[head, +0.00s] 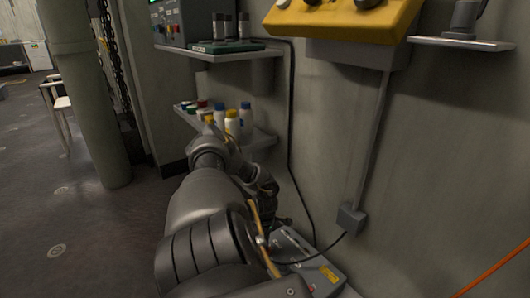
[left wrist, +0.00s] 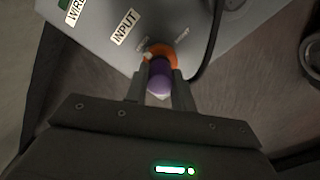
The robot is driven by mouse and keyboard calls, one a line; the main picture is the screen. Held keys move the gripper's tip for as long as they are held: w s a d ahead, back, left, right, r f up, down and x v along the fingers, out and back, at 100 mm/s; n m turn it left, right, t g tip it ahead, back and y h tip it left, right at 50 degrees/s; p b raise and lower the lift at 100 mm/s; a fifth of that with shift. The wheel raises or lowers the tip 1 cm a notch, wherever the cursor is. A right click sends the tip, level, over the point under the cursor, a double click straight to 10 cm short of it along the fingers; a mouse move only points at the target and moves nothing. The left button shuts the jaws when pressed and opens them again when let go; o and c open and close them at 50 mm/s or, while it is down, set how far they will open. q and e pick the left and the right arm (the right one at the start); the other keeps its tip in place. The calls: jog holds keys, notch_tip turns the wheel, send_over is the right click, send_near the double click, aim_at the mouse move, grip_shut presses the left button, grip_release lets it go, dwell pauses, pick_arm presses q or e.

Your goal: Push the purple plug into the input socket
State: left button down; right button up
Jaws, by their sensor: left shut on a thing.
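In the left wrist view the purple plug (left wrist: 160,80) is between the two fingers of my left gripper (left wrist: 160,92), which is shut on it. The plug's front end is at an orange ring (left wrist: 160,51) on a grey box (left wrist: 95,22). The white INPUT label (left wrist: 125,27) is just beside the ring. The plug hides the socket opening, so I cannot tell how deep it sits. In the head view the grey box (head: 325,272) is low by the wall, and my left arm covers the gripper and plug. My right gripper is not in view.
A black cable (left wrist: 212,45) runs from the box beside the ring. In the head view a lower shelf (head: 262,141) holds several bottles, and an upper shelf (head: 270,54) holds a device. A yellow panel (head: 340,18) and a wall junction box (head: 351,217) are on the right.

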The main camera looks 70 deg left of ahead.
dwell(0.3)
pick_arm(q)
jog(key=c, duration=1.1)
grip_release()
notch_tip(320, 180, up, 11)
jog(key=p, duration=0.4)
jog(key=shift+f, duration=0.2)
